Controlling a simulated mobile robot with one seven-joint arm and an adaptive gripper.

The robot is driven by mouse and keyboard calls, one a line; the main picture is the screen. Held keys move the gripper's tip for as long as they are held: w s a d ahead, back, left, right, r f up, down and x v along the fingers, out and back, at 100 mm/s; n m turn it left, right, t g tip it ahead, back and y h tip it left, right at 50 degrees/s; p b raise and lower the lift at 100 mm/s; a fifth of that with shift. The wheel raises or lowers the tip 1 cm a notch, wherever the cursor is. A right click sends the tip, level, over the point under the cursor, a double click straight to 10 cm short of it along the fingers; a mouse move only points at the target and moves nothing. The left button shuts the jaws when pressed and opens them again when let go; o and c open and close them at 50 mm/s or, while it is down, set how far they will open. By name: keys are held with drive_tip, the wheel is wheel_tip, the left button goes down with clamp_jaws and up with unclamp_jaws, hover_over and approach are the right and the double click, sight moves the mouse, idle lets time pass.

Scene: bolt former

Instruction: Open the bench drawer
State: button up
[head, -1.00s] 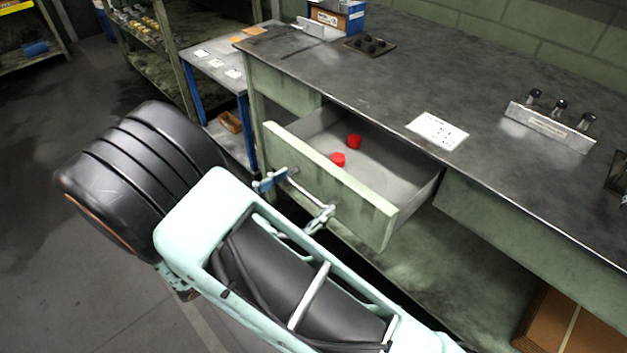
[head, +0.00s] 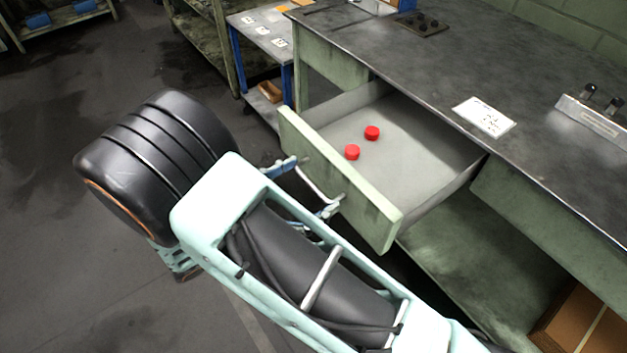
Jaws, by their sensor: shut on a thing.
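The bench drawer (head: 345,190) is pulled well out from under the dark workbench top (head: 420,75). Its pale green front faces me and its grey inside is visible. Two small red round pieces lie on the drawer floor, a nearer one (head: 352,152) and a farther one (head: 372,132). A metal bar handle (head: 312,186) is on the drawer front. My gripper (head: 305,187) is at this handle and shut on it; my arm hides much of the gripper, with only its bluish finger parts showing.
A paper sheet (head: 484,117) and a labelled holder with dark knobs (head: 597,118) are on the bench top. Cardboard (head: 580,325) lies on the lower shelf at right. A small blue-legged table (head: 262,35) stands behind left.

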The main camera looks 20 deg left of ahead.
drive_tip(key=shift+d, duration=0.15)
drive_tip(key=o, duration=1.4)
drive_tip(key=shift+s, duration=0.1)
drive_tip(key=v, duration=1.2)
